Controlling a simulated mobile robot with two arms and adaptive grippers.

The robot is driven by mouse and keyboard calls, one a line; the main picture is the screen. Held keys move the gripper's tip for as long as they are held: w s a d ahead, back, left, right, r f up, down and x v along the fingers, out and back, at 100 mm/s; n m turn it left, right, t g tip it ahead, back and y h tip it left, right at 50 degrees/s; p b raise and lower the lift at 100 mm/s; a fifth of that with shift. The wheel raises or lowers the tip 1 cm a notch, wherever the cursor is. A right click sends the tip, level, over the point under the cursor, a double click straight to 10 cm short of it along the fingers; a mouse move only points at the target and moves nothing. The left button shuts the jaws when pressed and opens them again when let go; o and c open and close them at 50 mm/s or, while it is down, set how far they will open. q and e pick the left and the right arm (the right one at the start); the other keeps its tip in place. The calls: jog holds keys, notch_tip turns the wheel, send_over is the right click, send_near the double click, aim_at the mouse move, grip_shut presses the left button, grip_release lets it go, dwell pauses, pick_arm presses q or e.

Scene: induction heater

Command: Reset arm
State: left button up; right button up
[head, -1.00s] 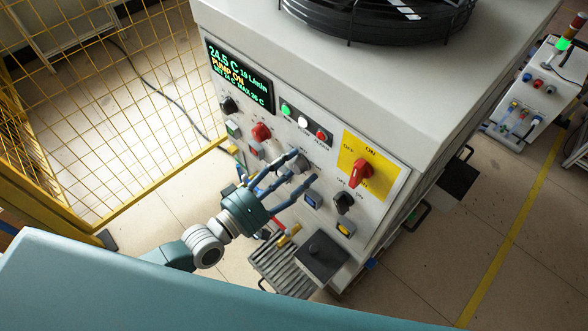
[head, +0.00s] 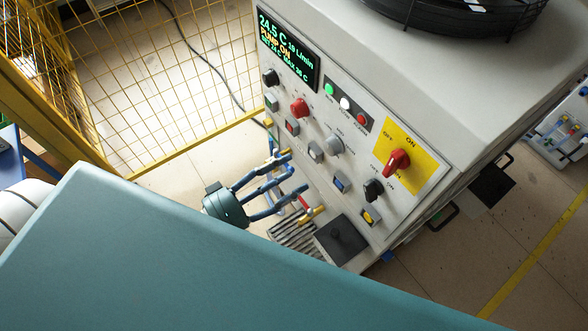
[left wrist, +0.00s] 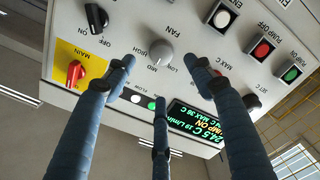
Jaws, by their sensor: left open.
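My left gripper (head: 288,172) is open and empty in front of the chiller's control panel (head: 326,133), low and left of its knobs in the head view. Its blue fingers also show in the left wrist view (left wrist: 158,85), spread apart, with the grey fan knob (left wrist: 159,52) beyond them and clear of them. The panel's display (head: 288,50) reads 24.5 C and PUMP ON. The red main switch (head: 397,162) sits on a yellow plate. My right gripper is in neither view.
A yellow mesh fence (head: 150,95) stands left of the machine. A black fan grille (head: 455,18) is on its top. A second machine (head: 562,128) stands at the far right.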

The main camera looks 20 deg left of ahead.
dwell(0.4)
pick_arm(q)
jog(key=s+a+f+m+g+y, duration=0.1)
jog(key=a+f+m+g+y, duration=0.3)
jog(key=f, duration=1)
jog(key=a+f+y, duration=0.3)
jog(key=a+f, duration=0.4)
jog(key=f, duration=0.7)
jog(key=s+f+m+g+y, duration=0.25)
jog(key=s+f+g, duration=0.35)
jog(key=s+f, duration=1.1)
jog(key=s+d+f+g, duration=0.1)
jog(key=s+f+g, duration=0.1)
jog(key=s, duration=0.4)
jog(key=s+d+f+m+g, duration=0.1)
jog(key=s+d+f+g, duration=0.1)
jog(key=s+f, duration=0.2)
jog(key=shift+s, duration=1.25)
jog(key=shift+d+y, duration=0.15)
jog(key=shift+y, duration=0.1)
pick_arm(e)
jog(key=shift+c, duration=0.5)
